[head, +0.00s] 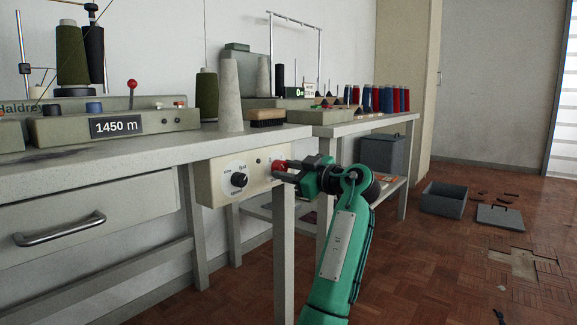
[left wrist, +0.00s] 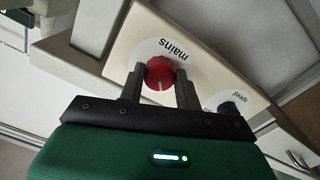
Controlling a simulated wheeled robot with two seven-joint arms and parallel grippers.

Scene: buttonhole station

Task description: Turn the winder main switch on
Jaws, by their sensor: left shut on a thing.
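The red mains knob (head: 279,166) is on the front of a cream control box (head: 215,184) mounted under the bench top. My left gripper (head: 283,170) reaches it from the right and is shut on it. In the left wrist view the two dark fingers (left wrist: 160,88) stand on either side of the red knob (left wrist: 159,70), and the label "mains" shows beside it. A pale line shows on the knob; the on and off marks are too hidden to read. My right gripper is in neither view.
A black speed knob (head: 239,180) is on the same box, to the left. A bench leg (head: 284,250) stands just below the gripper. Thread cones (head: 230,95) and a brush (head: 268,117) stand on the bench above. A grey bin (head: 445,198) and loose floor blocks lie at right.

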